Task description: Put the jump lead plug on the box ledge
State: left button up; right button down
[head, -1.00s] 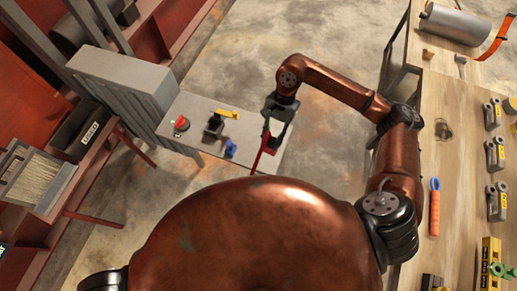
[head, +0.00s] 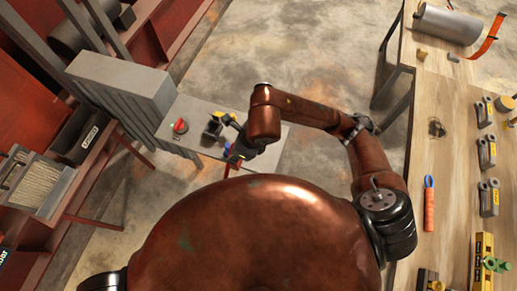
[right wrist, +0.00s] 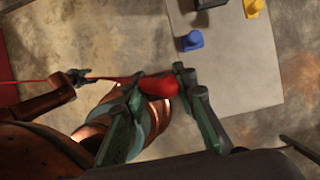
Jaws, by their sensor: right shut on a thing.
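The jump lead plug (right wrist: 158,85) is red and sits between the fingers of my right gripper (right wrist: 155,88) in the right wrist view. Its red lead (right wrist: 105,79) runs left from it. In the head view my right gripper (head: 236,153) is over the front edge of the grey box ledge (head: 194,143), partly hidden by my arm, with red showing below it. The ledge (right wrist: 240,72) also shows in the right wrist view, right of and beyond the plug. What appears to be my left gripper (right wrist: 77,76) is beside the lead, small and unclear.
On the ledge are a red knob (head: 180,126), a dark block (head: 212,130) with a yellow piece, and a blue piece (right wrist: 192,40) near the gripper. A tall grey box (head: 120,85) stands left. A wooden workbench (head: 452,110) with tools lies right.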

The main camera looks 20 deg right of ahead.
jog(key=w+d+f+p, duration=0.1)
jog(key=w+d+f, duration=0.1)
jog(key=d+f, duration=0.2)
jog(key=w+d+f+p, duration=0.1)
jog(key=w+d+f, duration=0.1)
jog(key=d+f, duration=0.2)
jog(key=w+d+f+p, duration=0.1)
jog(key=w+d+f, duration=0.2)
jog(key=d+f, duration=0.1)
jog(key=shift+w+f, duration=0.1)
jog(key=shift+f, duration=0.3)
jog(key=shift+f, duration=0.1)
jog(key=c, duration=1.6)
grip_release()
jog(key=b+v, duration=0.1)
jog(key=v, duration=1.1)
jog(key=shift+a+b, duration=0.1)
jog(key=shift+b, duration=0.25)
